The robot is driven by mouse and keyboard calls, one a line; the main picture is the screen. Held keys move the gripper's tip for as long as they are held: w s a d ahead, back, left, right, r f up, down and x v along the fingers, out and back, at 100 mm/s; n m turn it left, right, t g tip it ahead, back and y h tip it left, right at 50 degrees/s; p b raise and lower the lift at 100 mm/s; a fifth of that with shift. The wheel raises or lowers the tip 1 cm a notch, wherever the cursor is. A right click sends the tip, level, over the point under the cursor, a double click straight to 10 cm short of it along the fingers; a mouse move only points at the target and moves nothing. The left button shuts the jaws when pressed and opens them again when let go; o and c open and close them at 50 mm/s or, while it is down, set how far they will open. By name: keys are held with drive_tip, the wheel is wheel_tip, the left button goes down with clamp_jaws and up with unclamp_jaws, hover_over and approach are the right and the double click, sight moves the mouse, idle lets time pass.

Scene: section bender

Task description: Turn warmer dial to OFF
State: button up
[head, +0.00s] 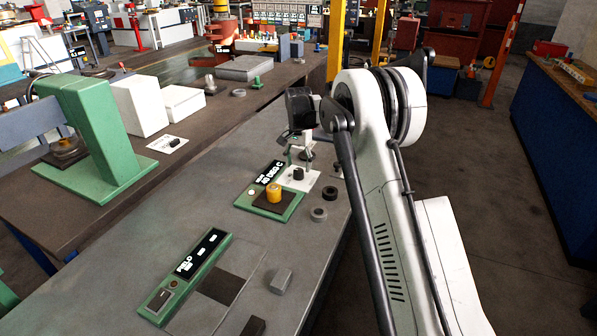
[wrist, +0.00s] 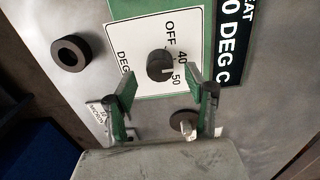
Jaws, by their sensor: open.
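The warmer dial is a black round knob (wrist: 160,66) on a white plate (wrist: 146,28) printed OFF, 40, 50 and DEG. A small light mark shows at its lower right side, near the 50; its exact setting is hard to read. In the head view the dial (head: 298,174) stands on its white plate beside the green warmer (head: 243,203). My gripper (wrist: 161,84) is open, with one green-lined finger on each side below the knob in the wrist view. No finger visibly touches the knob. The head view shows my gripper (head: 299,146) just above and behind the dial.
A dark ring (wrist: 70,52) lies left of the dial plate. A small metal piece on a round base (wrist: 185,122) shows between the fingers, nearer the palm. A yellow cylinder (head: 273,192) stands on the warmer. The bench edge (head: 335,245) is close on the right.

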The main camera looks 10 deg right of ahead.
sight(298, 170)
drive_tip(key=shift+f, duration=1.7)
drive_tip(key=shift+c, duration=0.5)
drive_tip(key=c, duration=1)
drive_tip(key=shift+c, duration=0.2)
drive_tip(key=shift+n+b, duration=0.3)
drive_tip(key=shift+n, duration=0.1)
drive_tip(key=shift+f+n+b, duration=0.15)
drive_tip(key=shift+n+b, duration=0.6)
drive_tip(key=shift+n, duration=0.25)
drive_tip(key=n+b, duration=0.1)
drive_tip(key=n, duration=0.1)
drive_tip(key=shift+n, duration=0.3)
drive_tip(key=n+b, duration=0.3)
drive_tip(key=n, duration=0.3)
drive_tip(key=shift+n, duration=0.3)
